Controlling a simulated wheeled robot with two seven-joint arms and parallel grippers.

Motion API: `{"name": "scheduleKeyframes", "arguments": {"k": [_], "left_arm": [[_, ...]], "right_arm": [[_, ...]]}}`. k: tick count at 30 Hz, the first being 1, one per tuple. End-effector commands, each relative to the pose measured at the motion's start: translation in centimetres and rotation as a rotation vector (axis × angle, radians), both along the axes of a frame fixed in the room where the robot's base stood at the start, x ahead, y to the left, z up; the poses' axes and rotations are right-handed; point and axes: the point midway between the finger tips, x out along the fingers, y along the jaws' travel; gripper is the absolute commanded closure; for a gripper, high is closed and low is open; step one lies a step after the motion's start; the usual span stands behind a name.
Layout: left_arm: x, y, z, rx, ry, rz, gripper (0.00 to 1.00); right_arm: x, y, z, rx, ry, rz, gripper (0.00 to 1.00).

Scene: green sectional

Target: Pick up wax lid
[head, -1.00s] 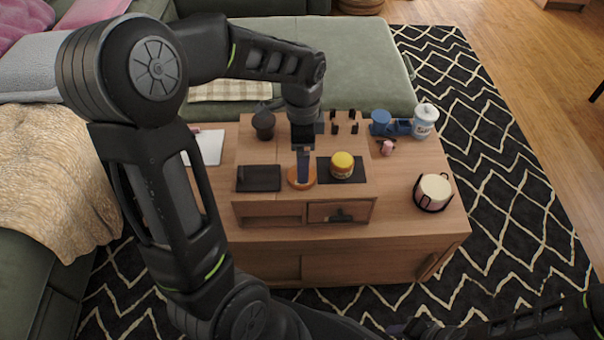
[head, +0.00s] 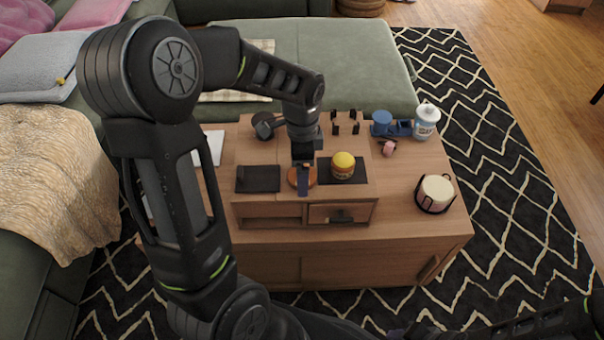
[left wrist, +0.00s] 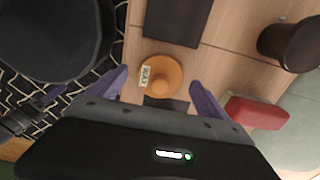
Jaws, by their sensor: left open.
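The wax lid (head: 293,177) is a round orange-brown wooden disc on the tabletop organizer, between two dark pads. In the left wrist view the lid (left wrist: 161,76) lies flat, with a round knob and a pale label reading WAX. My left gripper (head: 303,186) is over the lid in the head view and hides part of it. In the left wrist view the open fingers (left wrist: 158,80) stand on either side of the lid, with visible space between each finger and its rim. The height gap is hard to tell.
A jar with a yellow top (head: 343,165) stands close right of the lid. A dark tray (head: 258,179) lies to its left. A dark cup (left wrist: 292,44) and a red block-like item (left wrist: 257,112) are near the gripper. A cream-topped round container (head: 436,192) stands farther right.

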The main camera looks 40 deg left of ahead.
Motion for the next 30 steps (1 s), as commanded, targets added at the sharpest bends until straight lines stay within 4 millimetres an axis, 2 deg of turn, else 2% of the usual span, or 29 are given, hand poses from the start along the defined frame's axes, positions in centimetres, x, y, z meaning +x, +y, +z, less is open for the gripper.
{"name": "scheduleKeyframes", "arguments": {"k": [7,30], "left_arm": [[0.01,0.01,0.02,0.000,0.000,0.000,0.11],[0.01,0.01,0.03,0.000,0.000,0.000,0.74]], "right_arm": [[0.00,0.00,0.00,0.000,0.000,0.000,0.64],[0.00,0.00,0.00,0.000,0.000,0.000,0.64]]}}
